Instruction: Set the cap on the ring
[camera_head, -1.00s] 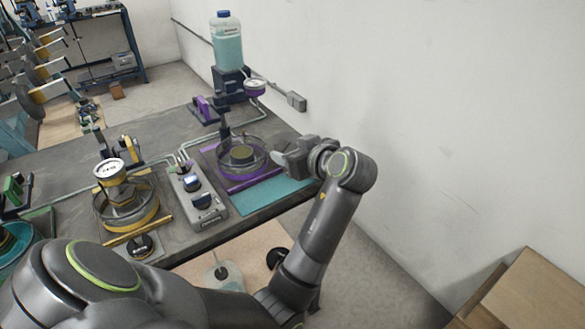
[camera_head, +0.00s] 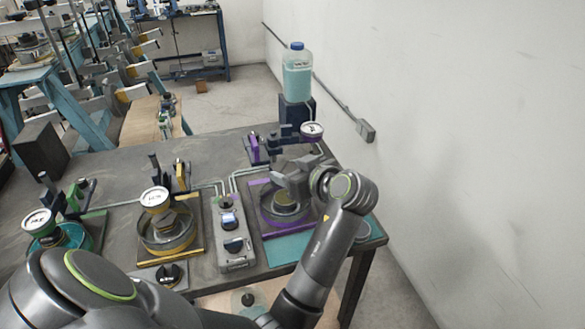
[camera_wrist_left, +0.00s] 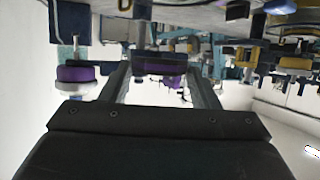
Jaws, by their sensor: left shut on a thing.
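My left gripper (camera_head: 284,178) is above the clear round dish of the purple station (camera_head: 302,218), near the right end of the bench. The arm and gripper hide part of the dish and its dark centre. In the left wrist view my two fingers run up either side of a dark and purple thing (camera_wrist_left: 160,66). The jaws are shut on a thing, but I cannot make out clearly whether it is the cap. A white-faced round gauge with a purple rim (camera_head: 312,130) stands behind the dish. I cannot single out the ring. My right gripper is not in view.
A bottle of teal liquid (camera_head: 297,78) stands on a dark block behind the station. A grey control box (camera_head: 232,238) and a yellow station (camera_head: 167,232) stand to the left. A teal mat (camera_head: 288,250) lies in front. The white wall is close on the right.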

